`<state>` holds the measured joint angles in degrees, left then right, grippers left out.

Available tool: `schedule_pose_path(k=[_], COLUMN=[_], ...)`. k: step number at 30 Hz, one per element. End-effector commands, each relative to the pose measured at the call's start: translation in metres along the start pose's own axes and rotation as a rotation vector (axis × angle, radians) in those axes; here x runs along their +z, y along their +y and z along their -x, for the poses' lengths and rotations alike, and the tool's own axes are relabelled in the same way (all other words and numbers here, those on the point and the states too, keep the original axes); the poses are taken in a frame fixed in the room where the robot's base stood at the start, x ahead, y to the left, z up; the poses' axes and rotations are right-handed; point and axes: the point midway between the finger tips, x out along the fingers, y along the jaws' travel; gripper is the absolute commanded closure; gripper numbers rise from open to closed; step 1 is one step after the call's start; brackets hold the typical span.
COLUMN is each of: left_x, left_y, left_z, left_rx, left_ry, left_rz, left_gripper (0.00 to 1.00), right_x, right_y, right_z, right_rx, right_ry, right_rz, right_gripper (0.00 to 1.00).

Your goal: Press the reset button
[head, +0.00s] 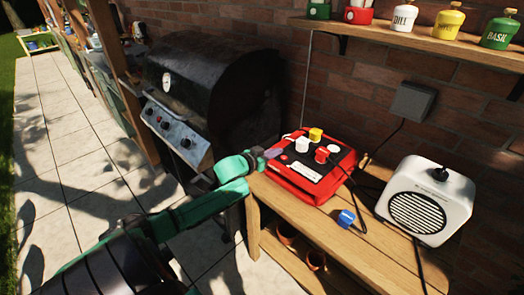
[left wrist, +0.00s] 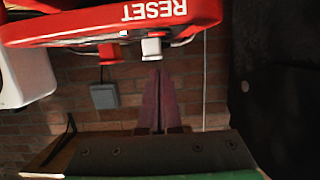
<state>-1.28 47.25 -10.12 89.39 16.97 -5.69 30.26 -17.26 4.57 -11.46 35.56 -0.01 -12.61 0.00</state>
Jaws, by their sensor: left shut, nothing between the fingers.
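A red box (head: 300,180) with a black top panel sits on the wooden table. White (head: 302,145), red (head: 321,155) and yellow (head: 315,134) knob-like parts stand on top. My left gripper (head: 273,153) is shut and empty at the box's left edge. The left wrist view shows the box upside down, with the word RESET (left wrist: 154,9) on its red face. There my shut fingers (left wrist: 158,72) point towards a white part (left wrist: 151,47), with a red part (left wrist: 109,52) beside it. I cannot make out the reset button clearly or tell whether the fingers touch anything. My right gripper is not in view.
A white speaker-like unit (head: 428,200) stands right of the box, with a black cable between. A small blue piece (head: 346,218) lies in front on the table (head: 385,240). A black grill (head: 210,95) stands at the left. A shelf (head: 420,40) holds jars.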

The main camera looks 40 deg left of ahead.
Motion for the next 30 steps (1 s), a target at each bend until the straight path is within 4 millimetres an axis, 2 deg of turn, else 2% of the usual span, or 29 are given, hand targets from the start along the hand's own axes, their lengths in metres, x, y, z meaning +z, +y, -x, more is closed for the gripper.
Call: schedule_pose_path(k=[6, 12, 30], left_x=[0.001, -0.001, -0.002], left_y=[0.0, 0.0, 0.0], left_z=[0.046, 0.071, 0.074], left_rx=[0.001, 0.0, 0.0], left_ry=[0.001, 0.005, 0.007], left_rz=[-0.001, 0.0, -0.001], left_gripper=[1.0, 1.0, 1.0], right_x=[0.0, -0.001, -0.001], right_y=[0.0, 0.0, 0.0], right_z=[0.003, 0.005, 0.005], right_rx=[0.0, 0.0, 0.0], right_ry=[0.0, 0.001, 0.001], right_rz=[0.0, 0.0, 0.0], right_gripper=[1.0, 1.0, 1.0])
